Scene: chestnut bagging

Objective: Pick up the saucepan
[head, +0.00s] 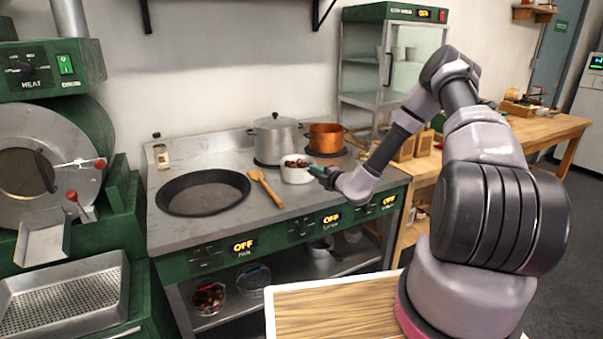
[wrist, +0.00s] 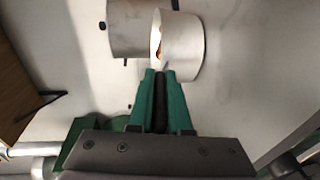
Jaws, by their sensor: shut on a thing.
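The saucepan (head: 297,175) is a small pale metal pot with chestnuts showing at its top. It is at the front of the stove top, right of the wooden spoon, and looks upright. I cannot tell whether its base touches the surface. My gripper (head: 327,177) is at its right side, with green fingers. In the wrist view my gripper (wrist: 161,76) reaches the wall of the saucepan (wrist: 183,48). The fingers are shut on a dark part between them, which looks like the saucepan's handle, mostly hidden by the fingers.
A lidded stockpot (head: 276,138) and a copper pot (head: 326,138) stand close behind. A wide dark pan (head: 203,193) is set in the stove top at left, with a wooden spoon (head: 265,187) beside it. A wooden-topped surface (head: 330,315) lies in front.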

